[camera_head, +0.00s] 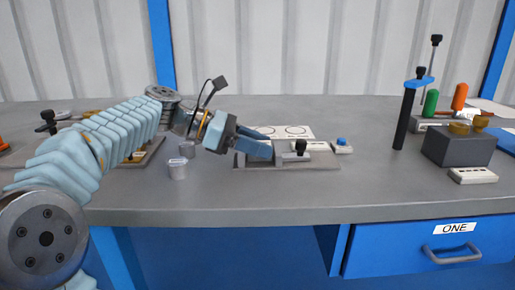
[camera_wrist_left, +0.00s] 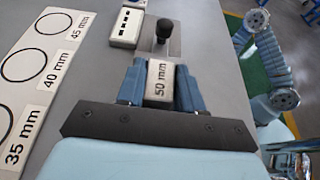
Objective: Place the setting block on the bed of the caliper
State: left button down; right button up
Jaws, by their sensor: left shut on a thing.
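My left gripper (camera_head: 266,150) reaches in from the left over the dark base plate of the caliper (camera_head: 320,160). In the left wrist view, my left gripper (camera_wrist_left: 160,88) is shut on a pale setting block (camera_wrist_left: 160,80) marked "50 mm", held between blue fingers. In the head view the fingers hide the block. The caliper's black knob (camera_head: 301,146) stands just right of the fingertips; this knob (camera_wrist_left: 165,31) is just beyond the block in the wrist view. Whether the block touches the bed cannot be told. My right gripper is not seen.
A white card with printed circles (camera_head: 285,131) lies behind the caliper. A small box with a blue button (camera_head: 342,146) is right of it. A dark block (camera_head: 458,148) and a black post (camera_head: 404,118) stand at right.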

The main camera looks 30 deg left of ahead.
pick_arm(q)
jog(key=shift+f, duration=0.15)
jog(key=c, duration=0.7)
grip_release()
jog(key=shift+c, duration=0.2)
jog(key=shift+a+r, duration=0.2)
jog(key=shift+r, duration=0.05)
jog(key=p+v, duration=0.2)
jog(key=v, duration=0.9)
jog(key=shift+s+a, duration=0.2)
jog(key=shift+s, duration=0.05)
